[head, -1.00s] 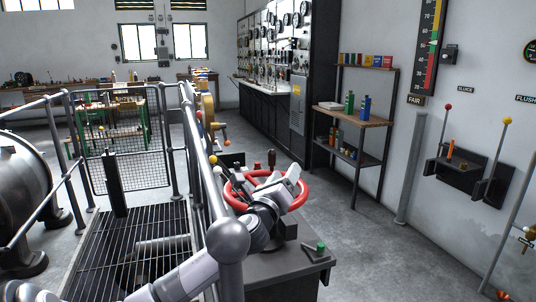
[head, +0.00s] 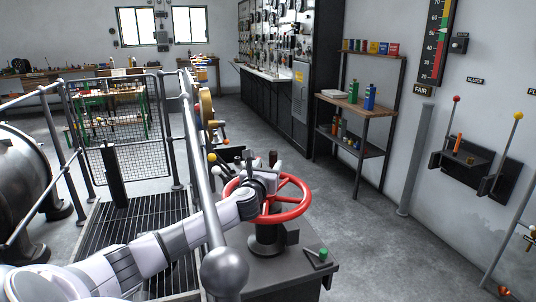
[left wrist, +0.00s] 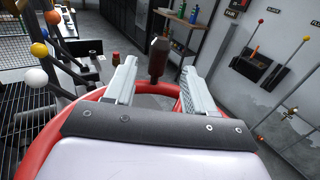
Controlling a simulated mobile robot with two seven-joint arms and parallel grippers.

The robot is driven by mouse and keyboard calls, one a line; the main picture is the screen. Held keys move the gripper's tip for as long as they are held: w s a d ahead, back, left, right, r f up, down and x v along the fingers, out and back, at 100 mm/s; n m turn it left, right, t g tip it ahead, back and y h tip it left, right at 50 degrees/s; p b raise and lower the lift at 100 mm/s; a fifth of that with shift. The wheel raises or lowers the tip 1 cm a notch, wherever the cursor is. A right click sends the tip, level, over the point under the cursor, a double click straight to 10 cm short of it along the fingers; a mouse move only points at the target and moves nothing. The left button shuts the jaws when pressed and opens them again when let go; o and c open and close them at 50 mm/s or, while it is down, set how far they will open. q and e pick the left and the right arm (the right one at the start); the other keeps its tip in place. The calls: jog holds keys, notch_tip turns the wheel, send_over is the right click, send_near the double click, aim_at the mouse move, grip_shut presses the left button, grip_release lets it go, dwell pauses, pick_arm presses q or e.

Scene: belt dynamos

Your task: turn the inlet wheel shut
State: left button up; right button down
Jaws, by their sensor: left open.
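The red inlet wheel (head: 283,217) lies almost flat on a dark post over a grey cabinet in the head view. Its rim also shows in the left wrist view (left wrist: 38,155). A dark upright handle (left wrist: 159,58) stands at the rim's far side. My left gripper (head: 264,164) is over the wheel, fingers pointing away toward that handle. In the left wrist view the gripper (left wrist: 160,72) is open, with the handle in line with the gap between its fingers. I cannot tell whether they touch it. The hand hides part of the wheel. My right gripper is out of view.
A grey railing (head: 202,180) with a ball-topped post (head: 225,270) runs close beside my left arm. Ball-topped levers (left wrist: 39,50) stand left of the wheel. A small green-topped item (head: 322,254) is on the cabinet.

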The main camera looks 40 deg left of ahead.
aim_at(272, 158)
pick_arm(q)
jog(key=shift+a, duration=0.2)
jog(key=shift+b+x, duration=0.6)
jog(key=shift+x, duration=2.9)
jog(key=shift+w+d, duration=0.1)
grip_shut()
